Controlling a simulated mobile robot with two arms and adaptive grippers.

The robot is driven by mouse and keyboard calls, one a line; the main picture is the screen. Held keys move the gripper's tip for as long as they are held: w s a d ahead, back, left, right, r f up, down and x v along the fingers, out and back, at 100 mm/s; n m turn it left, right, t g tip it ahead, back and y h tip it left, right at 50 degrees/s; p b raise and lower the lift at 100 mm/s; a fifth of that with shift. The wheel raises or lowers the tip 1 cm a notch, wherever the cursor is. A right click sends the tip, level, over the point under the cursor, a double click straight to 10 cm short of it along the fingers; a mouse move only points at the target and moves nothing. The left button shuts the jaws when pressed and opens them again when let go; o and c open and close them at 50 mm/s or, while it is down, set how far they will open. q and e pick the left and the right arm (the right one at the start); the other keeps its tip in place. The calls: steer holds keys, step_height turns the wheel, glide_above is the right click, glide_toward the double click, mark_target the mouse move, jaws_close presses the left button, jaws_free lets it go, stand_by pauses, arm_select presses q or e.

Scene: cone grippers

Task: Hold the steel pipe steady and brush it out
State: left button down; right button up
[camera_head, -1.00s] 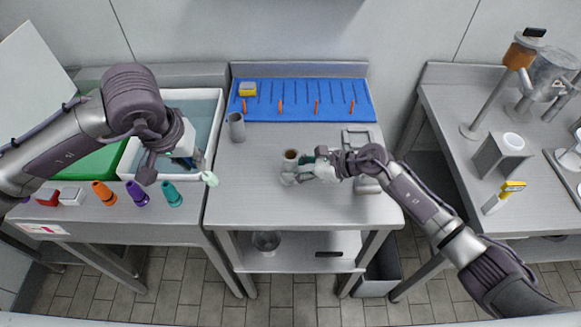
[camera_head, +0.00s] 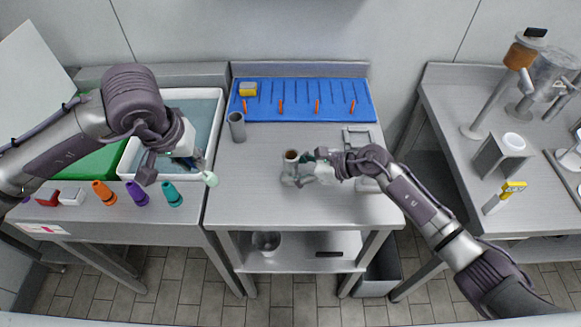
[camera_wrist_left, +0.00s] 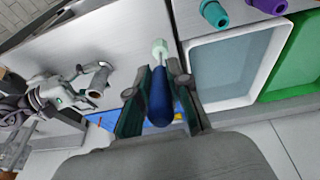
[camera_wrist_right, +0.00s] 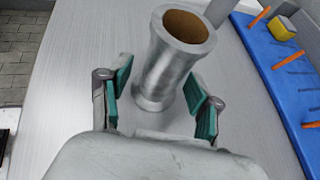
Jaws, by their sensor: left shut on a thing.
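The steel pipe (camera_head: 291,168) is a short grey tube with flanged ends and a brown inside. It stands upright on the middle table. It fills much of the right wrist view (camera_wrist_right: 170,70). My right gripper (camera_head: 302,172) is open, with one finger on each side of the pipe's lower part and gaps visible. My left gripper (camera_wrist_left: 160,92) is shut on the blue handle of a brush (camera_wrist_left: 160,100). The brush's pale green head (camera_head: 210,178) points out over the table's left edge, apart from the pipe. My left gripper hides most of the handle in the head view.
A plain grey cylinder (camera_head: 237,127) stands at the table's back left, before a blue mat (camera_head: 300,112) with orange pegs and a yellow sponge (camera_head: 248,89). A water basin (camera_head: 212,105) and coloured cones (camera_head: 138,194) are on the left. Space between brush and pipe is clear.

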steer(key=shift+r, duration=0.15)
stand_by(0.4)
steer(key=shift+d, duration=0.1)
steer(key=shift+v, duration=0.85)
steer(key=shift+w+a, duration=0.1)
steer(key=shift+a, duration=0.2)
steer(key=shift+w+a+f, duration=0.15)
steer(key=shift+a+f, duration=0.25)
steer(key=shift+a, duration=0.1)
stand_by(0.4)
steer(key=c, duration=1.1)
